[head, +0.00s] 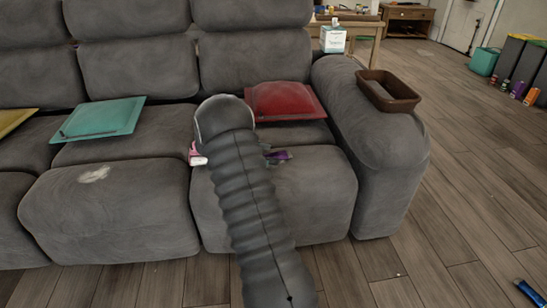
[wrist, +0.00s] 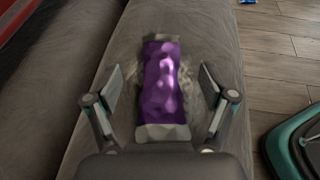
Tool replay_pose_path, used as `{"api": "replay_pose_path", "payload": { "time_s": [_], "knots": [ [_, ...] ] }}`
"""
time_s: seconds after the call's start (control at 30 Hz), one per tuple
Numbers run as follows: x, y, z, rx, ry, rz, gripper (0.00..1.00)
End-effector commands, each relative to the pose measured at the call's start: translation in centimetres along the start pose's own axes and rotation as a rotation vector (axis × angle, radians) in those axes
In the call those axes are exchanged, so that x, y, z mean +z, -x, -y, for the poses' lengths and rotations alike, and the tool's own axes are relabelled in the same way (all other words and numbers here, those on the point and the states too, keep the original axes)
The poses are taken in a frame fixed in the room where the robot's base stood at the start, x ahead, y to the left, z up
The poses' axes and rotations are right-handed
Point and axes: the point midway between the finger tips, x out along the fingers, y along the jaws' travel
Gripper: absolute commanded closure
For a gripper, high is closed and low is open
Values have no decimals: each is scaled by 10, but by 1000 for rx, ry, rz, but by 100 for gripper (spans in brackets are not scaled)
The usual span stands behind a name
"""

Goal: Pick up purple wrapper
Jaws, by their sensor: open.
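The purple wrapper (wrist: 162,82) lies on the grey sofa seat in the wrist view, with pale silvery ends. My gripper (wrist: 160,90) is open, with one finger on each side of the wrapper and a gap on both sides. In the head view a small part of the purple wrapper (head: 279,156) shows just right of my arm on the seat. My arm hides most of the gripper and part of the seat there.
The grey sofa (head: 120,210) holds a red cushion (head: 285,101) behind my arm and a teal cushion (head: 100,119) to the left. A pink-and-white item (head: 197,155) lies left of my arm. A brown tray (head: 388,91) sits on the armrest. Wood floor lies right.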

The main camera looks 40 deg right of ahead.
Motion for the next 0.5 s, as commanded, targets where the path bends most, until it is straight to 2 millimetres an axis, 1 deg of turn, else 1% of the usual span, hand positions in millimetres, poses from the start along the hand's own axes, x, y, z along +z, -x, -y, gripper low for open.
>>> {"api": "replay_pose_path", "payload": {
  "time_s": [0.03,0.1,0.33,0.37,0.4,0.47,0.5],
  "knots": [
    [0,-8,1,-2,0,0,17],
    [0,-14,0,-1,0,-1,17],
    [0,-15,0,1,0,-1,17],
    [0,-15,0,1,0,-1,22],
    [0,-15,0,0,0,-1,32],
    [0,-15,0,0,0,-1,44],
    [0,-15,0,1,0,-1,52]
  ]
}}
